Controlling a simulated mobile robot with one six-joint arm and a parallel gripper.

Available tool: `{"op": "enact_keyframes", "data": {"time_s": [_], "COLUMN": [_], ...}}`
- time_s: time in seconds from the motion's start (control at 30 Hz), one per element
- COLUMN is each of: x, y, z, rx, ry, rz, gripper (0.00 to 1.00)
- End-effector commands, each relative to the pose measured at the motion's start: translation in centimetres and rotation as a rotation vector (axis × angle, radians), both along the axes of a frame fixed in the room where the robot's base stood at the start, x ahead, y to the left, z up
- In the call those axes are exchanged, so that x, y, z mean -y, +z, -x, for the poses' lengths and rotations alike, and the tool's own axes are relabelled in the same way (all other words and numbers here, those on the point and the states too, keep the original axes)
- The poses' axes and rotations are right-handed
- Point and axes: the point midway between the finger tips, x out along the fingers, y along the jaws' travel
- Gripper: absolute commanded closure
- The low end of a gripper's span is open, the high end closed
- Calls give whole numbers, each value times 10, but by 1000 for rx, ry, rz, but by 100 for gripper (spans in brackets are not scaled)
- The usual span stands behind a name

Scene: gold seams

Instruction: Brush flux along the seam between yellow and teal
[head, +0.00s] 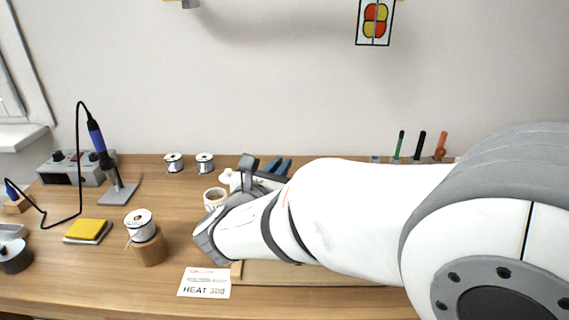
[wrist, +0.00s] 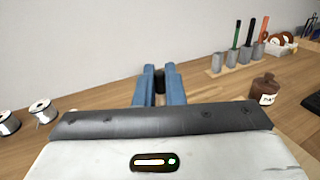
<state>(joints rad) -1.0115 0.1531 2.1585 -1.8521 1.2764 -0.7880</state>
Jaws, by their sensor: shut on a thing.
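My gripper (wrist: 158,87) has two blue fingers, shut on a dark, upright-looking thing (wrist: 159,80). Only a short piece of it shows between the fingers, so I cannot tell whether it is a brush. In the head view, the blue fingertips (head: 277,166) show just beyond my arm. A brown jar (wrist: 265,89) with a white label, partly readable as "PA", stands on the bench right of my gripper. No yellow or teal pieces and no seam between them are visible; my arm covers much of the bench's middle.
Grey holders (wrist: 231,58) carry green, black and red handles; the leftmost holder looks empty. A soldering iron (head: 101,144), a solder spool (head: 139,222), a yellow sponge (head: 87,229) and a "HEAT" card (head: 205,283) are on the left.

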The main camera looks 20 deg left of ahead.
Motion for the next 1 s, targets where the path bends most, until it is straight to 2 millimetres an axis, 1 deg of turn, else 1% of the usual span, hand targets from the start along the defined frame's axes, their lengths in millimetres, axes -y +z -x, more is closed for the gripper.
{"op": "enact_keyframes", "data": {"time_s": [0.6,1.0], "x": [0,0], "y": [-7,-7], "z": [0,0], "rx": [0,0], "ry": [0,0], "rz": [0,0], "gripper": [100,100]}}
